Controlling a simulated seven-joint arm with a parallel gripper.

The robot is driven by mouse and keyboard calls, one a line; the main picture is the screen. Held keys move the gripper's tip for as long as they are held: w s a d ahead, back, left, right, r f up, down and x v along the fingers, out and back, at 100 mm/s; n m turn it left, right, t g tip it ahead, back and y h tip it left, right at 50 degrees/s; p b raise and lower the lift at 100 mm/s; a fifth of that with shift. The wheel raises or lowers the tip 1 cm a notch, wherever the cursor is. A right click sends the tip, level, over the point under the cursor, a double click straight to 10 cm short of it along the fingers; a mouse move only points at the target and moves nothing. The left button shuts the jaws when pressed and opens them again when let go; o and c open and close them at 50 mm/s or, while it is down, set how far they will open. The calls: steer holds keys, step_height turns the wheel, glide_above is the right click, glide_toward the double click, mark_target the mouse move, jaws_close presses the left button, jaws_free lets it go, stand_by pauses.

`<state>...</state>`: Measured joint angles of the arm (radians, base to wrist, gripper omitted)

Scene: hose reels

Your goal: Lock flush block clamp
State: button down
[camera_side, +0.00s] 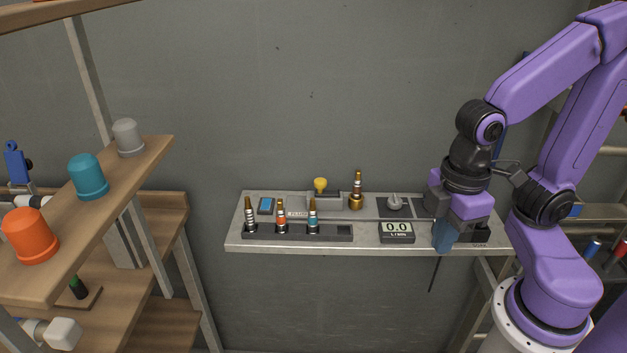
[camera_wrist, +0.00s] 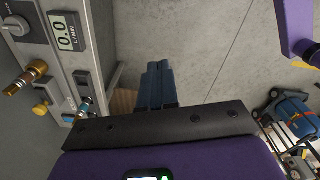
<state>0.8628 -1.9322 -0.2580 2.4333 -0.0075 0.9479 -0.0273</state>
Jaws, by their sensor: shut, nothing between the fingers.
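The flush block (camera_side: 330,201) is a grey block at the back of the grey bench. The frames do not show clearly whether the clamp is locked. In the wrist view the yellow knob (camera_wrist: 41,108) and the brass nozzle (camera_wrist: 25,77) are at the left. My gripper (camera_side: 441,245) is shut and empty over the bench's right front edge, well right of the block. Its blue fingers (camera_wrist: 158,88) point at the floor.
A rack with several nozzles (camera_side: 298,233) lines the bench front. A display (camera_side: 397,231) reads 0.0 L/min, with a grey dial (camera_side: 395,202) behind it. A wooden shelf (camera_side: 120,185) with orange, teal and grey caps stands left. The space above the bench middle is clear.

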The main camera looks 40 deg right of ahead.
steer(key=w+a+r+h, duration=0.1)
steer(key=w+a+r, duration=0.15)
steer(key=w, duration=0.45)
steer(key=w+a+r, duration=0.1)
steer(key=w+a, duration=0.2)
steer(key=w, duration=0.4)
steer(key=w+a+r+h, duration=0.1)
steer(key=w+a+r, duration=0.15)
steer(key=w, duration=0.45)
steer(key=w+d+f+g+h, duration=0.1)
steer(key=w+d, duration=0.1)
steer(key=w, duration=0.7)
steer(key=w+d+f+g+h, duration=0.1)
steer(key=w+f, duration=0.1)
steer(key=w, duration=0.8)
steer(key=shift+d+m, duration=0.3)
steer(key=shift+d, duration=0.1)
steer(key=shift+f, duration=0.1)
steer(key=s+d+f, duration=0.3)
steer(key=d+f, duration=0.3)
steer(key=f, duration=0.3)
steer(key=shift+s+d, duration=0.3)
steer(key=shift+s, duration=0.05)
